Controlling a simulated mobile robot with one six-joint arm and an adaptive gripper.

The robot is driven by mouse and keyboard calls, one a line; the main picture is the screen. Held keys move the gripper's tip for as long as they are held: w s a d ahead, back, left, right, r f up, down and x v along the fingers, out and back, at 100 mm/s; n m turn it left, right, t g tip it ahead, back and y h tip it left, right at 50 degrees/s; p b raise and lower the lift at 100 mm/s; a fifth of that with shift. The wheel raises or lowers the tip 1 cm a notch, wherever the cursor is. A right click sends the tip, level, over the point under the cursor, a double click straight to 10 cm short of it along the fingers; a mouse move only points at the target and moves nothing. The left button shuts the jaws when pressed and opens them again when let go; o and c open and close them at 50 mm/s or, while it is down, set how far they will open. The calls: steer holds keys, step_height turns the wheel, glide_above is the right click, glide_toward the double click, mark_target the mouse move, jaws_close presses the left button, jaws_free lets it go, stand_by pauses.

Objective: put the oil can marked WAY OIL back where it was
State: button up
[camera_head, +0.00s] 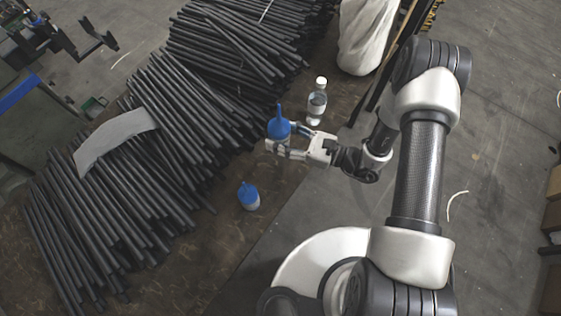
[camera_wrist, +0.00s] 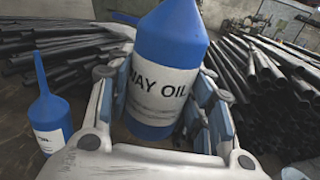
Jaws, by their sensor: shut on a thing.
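The blue oil can with a white WAY OIL label (camera_wrist: 165,75) fills the middle of the wrist view. My gripper (camera_wrist: 165,110) is shut on it, with a finger on each side of its body. In the head view the held can (camera_head: 278,125) is upright at the end of my gripper (camera_head: 290,142), over the table near the rods. I cannot tell whether its base touches the table. A second blue can with a spout (camera_head: 249,196) stands on the table; in the wrist view it is at the left (camera_wrist: 50,115), its label only partly readable.
A clear bottle with a white cap (camera_head: 316,102) stands close behind my gripper. Piles of dark rods (camera_head: 185,105) cover much of the table (camera_head: 262,215). A white sack (camera_head: 365,35) is at the back. Bare tabletop shows around the second can.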

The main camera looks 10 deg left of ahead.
step_height(320, 180, down, 16)
steer(key=b, duration=0.4)
steer(key=shift+r+b, duration=0.15)
steer(key=shift+b, duration=0.25)
steer(key=o, duration=0.8)
steer(key=shift+f, duration=0.25)
steer(key=o, duration=0.4)
